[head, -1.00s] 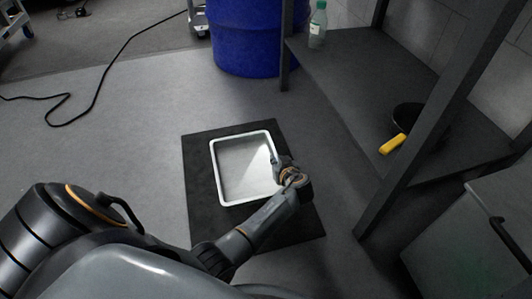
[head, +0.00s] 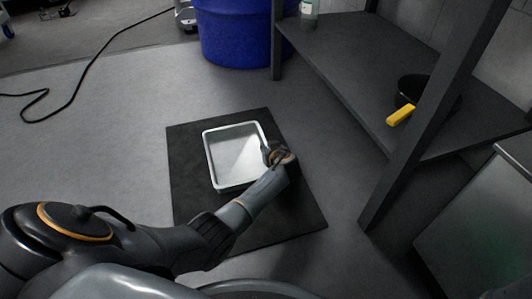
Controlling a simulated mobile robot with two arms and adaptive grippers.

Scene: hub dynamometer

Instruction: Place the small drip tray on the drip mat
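The small drip tray (head: 232,162), a pale rectangular tray with a raised white rim, is over the dark square drip mat (head: 291,220) in the head view. It lies within the mat's outline, towards its upper middle. I cannot tell whether its underside touches the mat. My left gripper (head: 268,150) is at the tray's right rim and appears shut on it. The fingertips are small and partly hidden by the wrist. My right gripper is not in view.
A blue barrel (head: 235,32) stands behind the mat. A dark shelf unit (head: 350,62) at the right holds a bottle (head: 309,14) and a black pan (head: 412,88) with a yellow handle. A grey metal box (head: 485,225) stands at lower right. A black cable (head: 85,75) crosses the floor at left.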

